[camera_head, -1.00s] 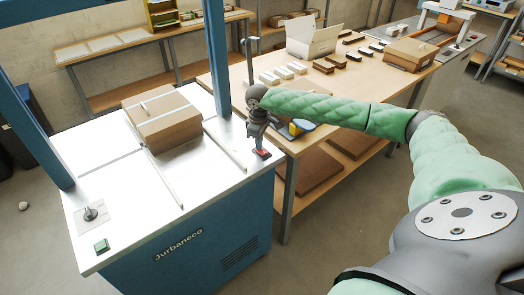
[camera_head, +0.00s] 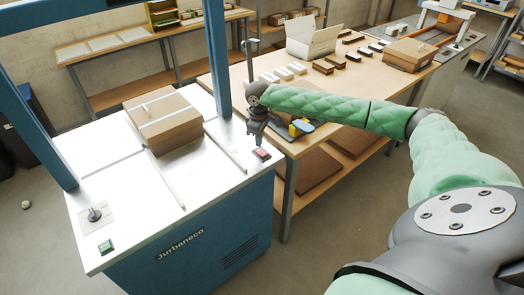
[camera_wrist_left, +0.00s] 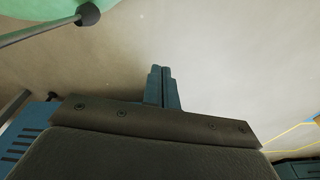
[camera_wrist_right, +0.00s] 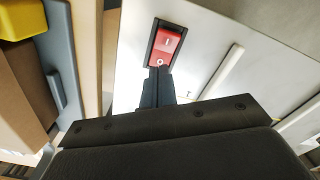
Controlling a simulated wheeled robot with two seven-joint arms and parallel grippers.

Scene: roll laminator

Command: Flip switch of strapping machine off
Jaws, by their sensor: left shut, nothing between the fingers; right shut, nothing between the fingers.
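The strapping machine (camera_head: 205,258) is a blue cabinet with a bright metal top. Its red rocker switch (camera_head: 262,154) sits in a black frame at the top's right corner. In the right wrist view the switch (camera_wrist_right: 167,44) shows an "I" mark on its far half and an "O" mark on its near half. My right gripper (camera_head: 257,143) is shut and empty, just above the switch; its fingertips (camera_wrist_right: 160,70) are by the "O" end. I cannot tell whether they touch. My left gripper (camera_wrist_left: 161,68) is shut and empty over bare floor, outside the head view.
A green button (camera_head: 105,246) and a black knob (camera_head: 94,214) are at the front left. A wooden table (camera_head: 315,85) with boxes stands close behind my right arm.

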